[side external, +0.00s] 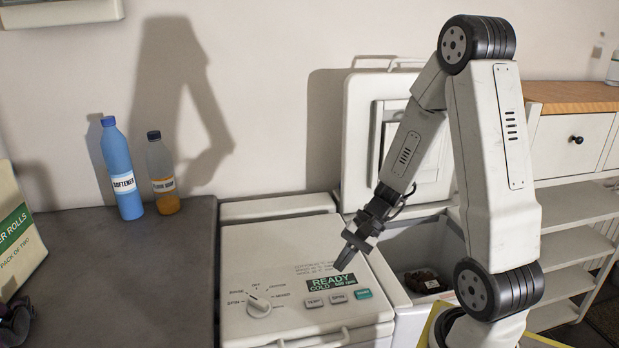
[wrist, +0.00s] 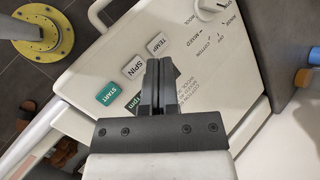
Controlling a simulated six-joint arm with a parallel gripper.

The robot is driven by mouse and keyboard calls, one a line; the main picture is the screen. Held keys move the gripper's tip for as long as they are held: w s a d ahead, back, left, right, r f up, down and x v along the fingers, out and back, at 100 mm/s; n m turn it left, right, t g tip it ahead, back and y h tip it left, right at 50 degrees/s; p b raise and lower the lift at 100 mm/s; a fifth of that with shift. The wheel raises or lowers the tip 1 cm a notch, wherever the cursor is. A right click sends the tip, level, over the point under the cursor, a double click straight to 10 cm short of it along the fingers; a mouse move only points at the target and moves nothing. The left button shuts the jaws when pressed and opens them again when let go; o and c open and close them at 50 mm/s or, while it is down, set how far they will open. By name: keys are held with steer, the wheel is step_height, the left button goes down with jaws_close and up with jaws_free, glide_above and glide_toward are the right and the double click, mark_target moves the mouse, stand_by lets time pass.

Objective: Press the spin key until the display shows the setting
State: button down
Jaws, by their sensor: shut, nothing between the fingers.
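The washer's control panel (side external: 290,255) faces up. Its dark display (side external: 331,283) reads READY, with COLD and an rpm figure too small to read surely. The grey SPIN key (side external: 338,297) sits between the TEMP key (side external: 314,302) and the green START key (side external: 363,294).
A white dial (side external: 258,304) stands up left of the keys. A blue softener bottle (side external: 123,180) and a second bottle (side external: 161,175) stand on the grey counter (side external: 120,270).

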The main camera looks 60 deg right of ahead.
mark_target(341, 296)
steer(key=shift+w+d+r+m+t, duration=0.15)
steer(key=shift+w+d+m+t, duration=0.2)
steer(key=shift+d+m+t, duration=0.4)
steer(key=shift+f, duration=0.2)
steer(key=shift+f, duration=4.2)
steer(key=shift+f, duration=0.8)
steer(key=shift+r, duration=0.8)
steer(key=shift+r, duration=2.5)
